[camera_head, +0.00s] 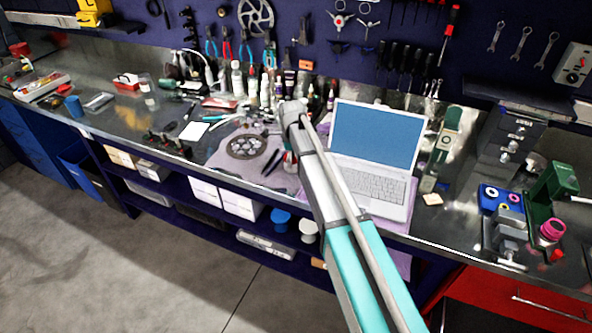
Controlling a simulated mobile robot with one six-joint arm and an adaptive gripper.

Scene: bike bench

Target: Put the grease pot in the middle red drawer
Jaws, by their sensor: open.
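Part of a red drawer cabinet (520,292) shows at the lower right, under the bench top. One red front with a pale bar handle is visible and looks shut. The frame's edge cuts off the rest, so I cannot tell which drawer is the middle one. I cannot pick out the grease pot for certain among the many small containers on the bench. My arm rises from the bottom edge to a joint above the middle of the bench. My gripper does not show in this view.
An open laptop (375,140) stands behind my arm. A cloth with a chainring (245,146) lies left of it. Bottles (237,80) crowd the back. A green vise (553,185), a blue tray (490,207) and a pink ring-shaped item (552,229) are at the right. The floor (150,260) is clear.

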